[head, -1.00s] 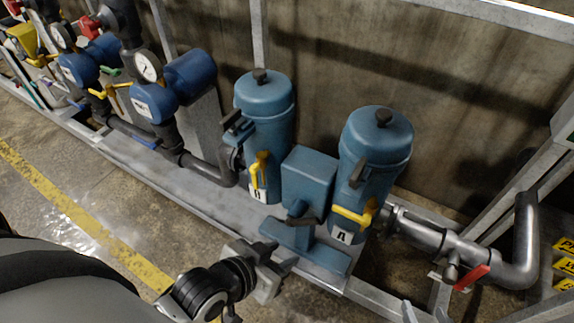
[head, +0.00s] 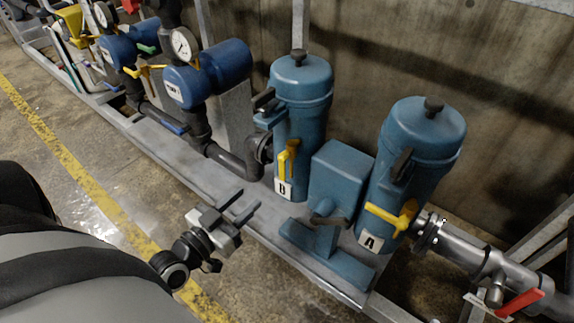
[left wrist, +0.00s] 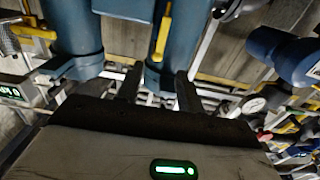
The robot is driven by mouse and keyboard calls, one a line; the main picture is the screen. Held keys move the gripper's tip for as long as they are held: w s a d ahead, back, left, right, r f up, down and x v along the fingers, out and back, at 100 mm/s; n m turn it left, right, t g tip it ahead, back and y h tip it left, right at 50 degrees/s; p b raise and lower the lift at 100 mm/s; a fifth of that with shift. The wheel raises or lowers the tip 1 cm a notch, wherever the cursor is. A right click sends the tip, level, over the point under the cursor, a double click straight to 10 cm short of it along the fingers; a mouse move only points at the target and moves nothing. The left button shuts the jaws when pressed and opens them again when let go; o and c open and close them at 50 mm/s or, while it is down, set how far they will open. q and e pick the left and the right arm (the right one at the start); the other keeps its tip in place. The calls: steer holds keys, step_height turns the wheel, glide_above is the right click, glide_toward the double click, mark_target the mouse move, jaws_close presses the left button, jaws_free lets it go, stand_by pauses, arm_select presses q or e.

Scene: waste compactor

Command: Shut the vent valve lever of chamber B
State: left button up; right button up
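Chamber B (head: 302,115) is an upright blue cylinder with a dark top knob and a "B" label. Its yellow lever (head: 287,160) stands nearly upright on its front, above the label. In the left wrist view the yellow lever (left wrist: 162,38) appears beyond the fingers, roughly between them. My left gripper (head: 243,207) is open and empty, in front and to the lower left of the lever, apart from it. Its two fingers (left wrist: 158,88) show apart in the left wrist view. My right gripper is not in view.
Chamber A (head: 415,145) stands to the right, with its yellow lever (head: 392,218) lying roughly crosswise. A blue box (head: 340,180) sits between the chambers. A black handle (head: 264,98) juts from B's upper left. A steel pipe with a red lever (head: 518,304) is at lower right.

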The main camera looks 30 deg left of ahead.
mark_target(281, 166)
arm_select(q)
steer(key=w, duration=0.6)
steer(key=w+b, duration=0.1)
steer(key=w, duration=0.2)
steer(key=shift+w+d, duration=0.3)
steer(key=w, duration=0.4)
steer(key=w+b, duration=0.1)
steer(key=w, duration=0.1)
steer(key=shift+d+r, duration=0.1)
steer(key=shift+d, duration=0.15)
jaws_close()
